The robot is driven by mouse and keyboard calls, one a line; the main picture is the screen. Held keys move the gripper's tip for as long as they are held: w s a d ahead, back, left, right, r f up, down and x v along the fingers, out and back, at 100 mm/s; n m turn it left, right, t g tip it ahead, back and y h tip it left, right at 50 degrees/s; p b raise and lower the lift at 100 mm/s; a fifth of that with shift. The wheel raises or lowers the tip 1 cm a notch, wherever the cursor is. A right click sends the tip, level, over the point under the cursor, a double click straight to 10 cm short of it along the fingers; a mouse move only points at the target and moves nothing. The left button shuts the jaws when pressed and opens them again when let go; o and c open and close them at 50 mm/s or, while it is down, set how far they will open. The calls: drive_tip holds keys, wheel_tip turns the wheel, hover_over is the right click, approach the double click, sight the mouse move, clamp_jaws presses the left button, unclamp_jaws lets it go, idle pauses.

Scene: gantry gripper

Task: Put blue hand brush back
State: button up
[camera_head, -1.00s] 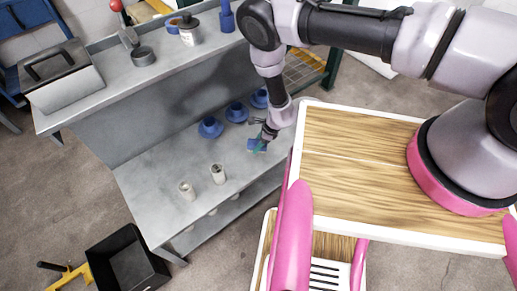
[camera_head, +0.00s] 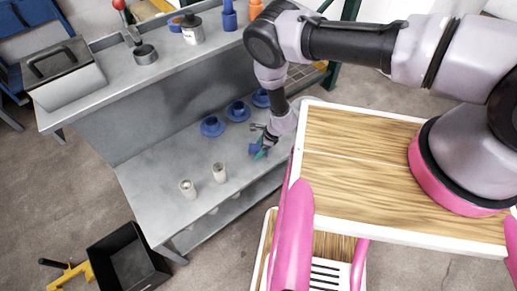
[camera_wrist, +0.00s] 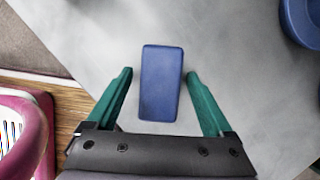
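The blue hand brush appears as a plain blue rectangular block (camera_wrist: 161,83) on the grey bench in the wrist view. Its bristles cannot be made out. My gripper (camera_wrist: 160,75) is open, with one green finger on each side of the block and a gap on both sides. In the head view the blue block (camera_head: 255,149) lies on the lower bench surface (camera_head: 165,160), partly hidden by my gripper (camera_head: 262,152).
Several blue round pieces (camera_head: 212,126) stand behind the gripper, and two pale cylinders (camera_head: 219,173) stand to its left. The upper shelf (camera_head: 110,85) holds a grey toolbox (camera_head: 60,70), a can (camera_head: 192,32) and bottles. A black bin (camera_head: 128,262) sits on the floor.

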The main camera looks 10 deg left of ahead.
drive_tip(key=shift+r, duration=0.1)
drive_tip(key=shift+r, duration=0.25)
drive_tip(key=v, duration=1.1)
drive_tip(key=shift+d+r, duration=0.2)
drive_tip(key=shift+r, duration=0.1)
